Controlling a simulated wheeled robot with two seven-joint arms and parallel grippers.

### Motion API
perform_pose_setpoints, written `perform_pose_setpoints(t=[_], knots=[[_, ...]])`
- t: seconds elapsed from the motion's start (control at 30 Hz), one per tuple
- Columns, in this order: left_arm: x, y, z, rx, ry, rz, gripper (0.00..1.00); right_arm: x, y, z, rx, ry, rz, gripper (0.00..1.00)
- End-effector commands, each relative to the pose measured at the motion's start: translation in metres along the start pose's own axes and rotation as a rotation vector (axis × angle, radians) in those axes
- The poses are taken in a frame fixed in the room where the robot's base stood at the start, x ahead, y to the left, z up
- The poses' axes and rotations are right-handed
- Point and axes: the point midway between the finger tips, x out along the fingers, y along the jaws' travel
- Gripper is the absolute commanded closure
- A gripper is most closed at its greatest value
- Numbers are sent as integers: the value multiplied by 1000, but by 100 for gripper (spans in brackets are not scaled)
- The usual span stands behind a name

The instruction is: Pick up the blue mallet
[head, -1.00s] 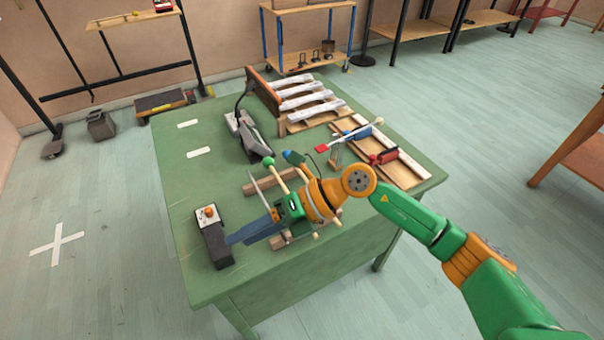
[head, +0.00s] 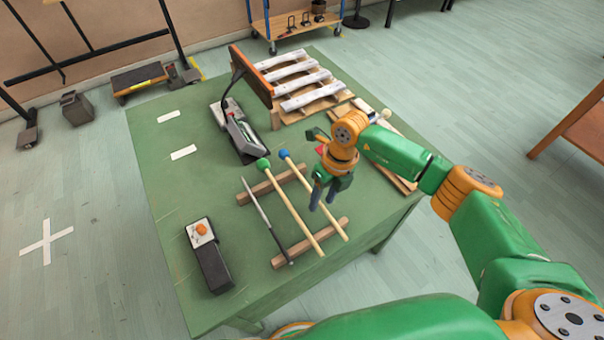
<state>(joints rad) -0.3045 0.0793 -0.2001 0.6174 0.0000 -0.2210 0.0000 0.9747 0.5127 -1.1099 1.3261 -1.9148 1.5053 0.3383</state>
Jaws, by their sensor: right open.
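The blue mallet (head: 300,176) has a blue head and a pale wooden stick. It lies across two wooden rails (head: 290,254) on the green table, head toward the far side. My right gripper (head: 322,200) is open, with its dark fingers pointing down over the middle of the stick. In the picture the fingertips lie about either side of the stick; I cannot tell their height above it. A green mallet (head: 292,211) lies to the left, roughly parallel. My left gripper is not in view.
A thin dark rod (head: 265,218) lies left of the green mallet. A black box with an orange knob (head: 209,256) stands at the near left. A metal pedal-like device (head: 240,134) and a rack of white bars (head: 305,88) stand behind. The table's left side (head: 170,205) is mostly clear.

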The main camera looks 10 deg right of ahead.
Motion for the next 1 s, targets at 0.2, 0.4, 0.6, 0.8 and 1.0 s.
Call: perform_pose_setpoints(t=[0.2, 0.4, 0.6, 0.8, 1.0], knots=[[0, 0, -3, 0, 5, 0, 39, 6, 0, 0, -1, 0, 0, 52], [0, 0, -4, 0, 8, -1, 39, 6, 0, 0, 0, -1, 0, 95], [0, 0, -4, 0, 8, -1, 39, 6, 0, 0, 0, -1, 1, 100], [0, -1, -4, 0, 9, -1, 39, 6, 0, 0, 0, -1, 1, 100], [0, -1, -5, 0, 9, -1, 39, 6, 0, 0, 0, -1, 1, 100]])
